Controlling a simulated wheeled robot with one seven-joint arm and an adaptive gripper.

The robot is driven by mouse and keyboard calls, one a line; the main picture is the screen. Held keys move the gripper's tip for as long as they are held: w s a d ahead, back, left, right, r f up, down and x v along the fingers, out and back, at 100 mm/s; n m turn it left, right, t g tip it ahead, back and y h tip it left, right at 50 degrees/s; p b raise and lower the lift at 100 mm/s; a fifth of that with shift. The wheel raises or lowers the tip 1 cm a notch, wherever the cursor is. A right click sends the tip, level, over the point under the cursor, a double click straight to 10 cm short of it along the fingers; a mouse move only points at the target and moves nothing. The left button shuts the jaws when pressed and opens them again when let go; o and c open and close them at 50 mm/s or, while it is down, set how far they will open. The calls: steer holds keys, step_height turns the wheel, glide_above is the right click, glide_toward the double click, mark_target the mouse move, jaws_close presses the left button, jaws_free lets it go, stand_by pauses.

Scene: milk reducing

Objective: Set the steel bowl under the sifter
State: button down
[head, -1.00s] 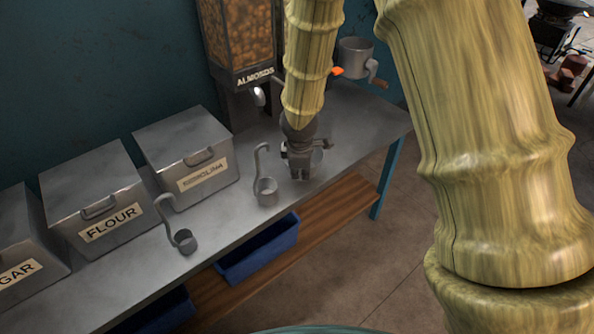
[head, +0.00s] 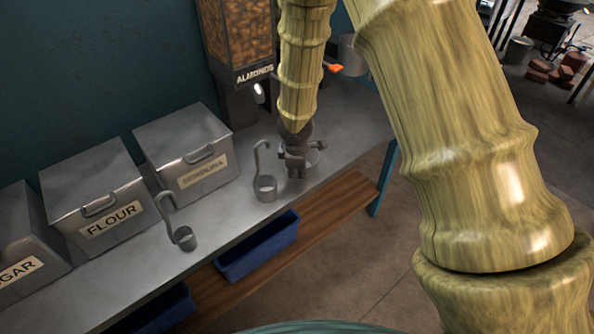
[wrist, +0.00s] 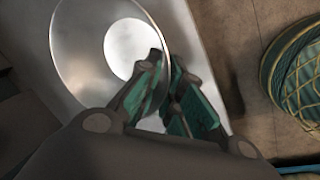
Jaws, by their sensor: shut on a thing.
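The steel bowl (wrist: 80,62) shows in the wrist view as a wide shiny dish with a bright round bottom, upright at the bench. My gripper (wrist: 168,70) is shut on its rim at the right, one green-padded finger on each side. In the head view my gripper (head: 296,165) points down near the bench's front edge, and only a sliver of the bowl (head: 315,158) shows behind it. The sifter (head: 350,56), a grey cup, stands out beyond my arm at the bench's far end.
An almond dispenser (head: 238,50) stands at the back wall. A ladle (head: 265,186) is just left of my gripper, and another ladle (head: 184,237) is nearer the flour bin (head: 95,190). The semolina bin (head: 185,155) is behind them. The bench (head: 350,120) is clear toward its right end.

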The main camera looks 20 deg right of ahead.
steer(key=shift+f, duration=0.15)
steer(key=c, duration=1.6)
jaws_free()
steer(key=shift+o, duration=0.2)
steer(key=p+v, duration=0.1)
steer(key=v, duration=1.1)
